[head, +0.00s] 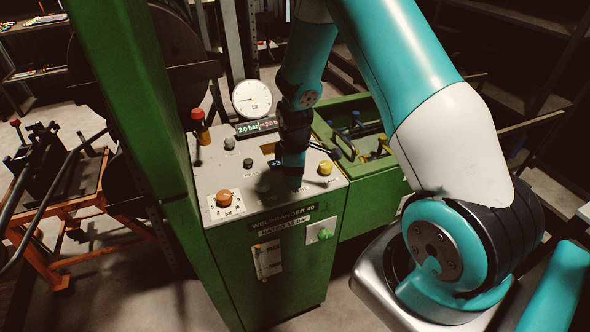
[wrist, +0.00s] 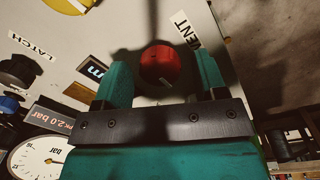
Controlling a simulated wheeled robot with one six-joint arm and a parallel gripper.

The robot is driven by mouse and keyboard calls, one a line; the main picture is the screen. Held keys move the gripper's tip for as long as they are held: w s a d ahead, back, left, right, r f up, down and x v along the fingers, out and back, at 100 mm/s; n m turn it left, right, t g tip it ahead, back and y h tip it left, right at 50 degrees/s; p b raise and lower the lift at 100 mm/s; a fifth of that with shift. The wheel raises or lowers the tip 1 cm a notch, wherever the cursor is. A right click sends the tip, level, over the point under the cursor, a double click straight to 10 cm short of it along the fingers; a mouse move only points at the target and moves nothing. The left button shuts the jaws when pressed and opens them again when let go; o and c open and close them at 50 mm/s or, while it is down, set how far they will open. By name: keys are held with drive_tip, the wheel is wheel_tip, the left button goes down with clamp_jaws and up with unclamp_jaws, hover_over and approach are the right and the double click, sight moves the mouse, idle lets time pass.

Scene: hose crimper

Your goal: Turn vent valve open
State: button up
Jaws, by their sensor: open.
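The vent valve shows as a round red knob (wrist: 160,65) in the wrist view, beside a white VENT label (wrist: 187,30). My gripper (wrist: 162,84) is open, with one teal finger on each side of the knob in the picture. Gaps show between the knob and both fingers; I cannot tell how deep the fingers reach. In the head view my gripper (head: 291,180) points down over the right part of the grey panel (head: 258,195). The red knob is not visible there, behind my gripper and wrist.
A dial gauge (head: 251,98) and a 2.0 bar display (head: 257,128) stand behind the panel controls. A yellow knob (head: 325,168) is close right of my gripper, an orange knob (head: 225,198) to the left. A green post (head: 140,120) rises at the left.

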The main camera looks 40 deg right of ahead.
drive_tip(key=shift+c, duration=0.2)
drive_tip(key=c, duration=0.9)
drive_tip(key=shift+m, duration=0.3)
drive_tip(key=m+b, duration=0.1)
drive_tip(key=m, duration=0.2)
drive_tip(key=shift+f+m, duration=0.1)
drive_tip(key=shift+m, duration=0.2)
drive_tip(key=m, duration=0.4)
drive_tip(key=m+b, duration=0.1)
drive_tip(key=m, duration=0.4)
drive_tip(key=shift+w+g, duration=0.1)
drive_tip(key=shift+g, duration=0.2)
drive_tip(key=m, duration=0.4)
drive_tip(key=shift+d+m+b, duration=0.1)
drive_tip(key=shift+m+b, duration=0.2)
